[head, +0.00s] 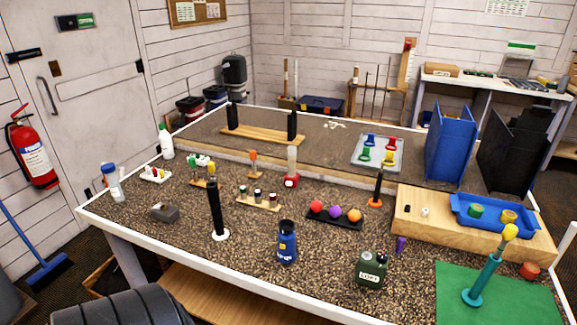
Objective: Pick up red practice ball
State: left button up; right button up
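The red practice ball (316,206) sits at the left end of a small black rack (335,222) in the middle of the workbench. A purple ball (336,211) and an orange ball (355,215) sit beside it in the same row, to its right. The red ball's top is uncovered and nothing touches it from above. Neither of my grippers shows in the head view, so their state and distance from the ball cannot be seen.
A blue cup (287,242) stands in front of the rack, and a black upright grip (217,212) stands to the left. A dark green box (371,270) is at front right. An orange-based black post (377,188) stands behind right. Speckled bench surface (320,268) is clear between cup and box.

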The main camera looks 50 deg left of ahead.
aim_at(316, 206)
jog(key=u, duration=1.35)
jog(key=i+l+u, duration=0.1)
jog(key=u, duration=0.3)
jog(key=i+l+u, duration=0.15)
jog(key=u, duration=0.25)
jog(key=i+l+u, duration=0.1)
jog(key=u, duration=0.3)
jog(key=k+l, duration=0.05)
jog(key=l, duration=0.05)
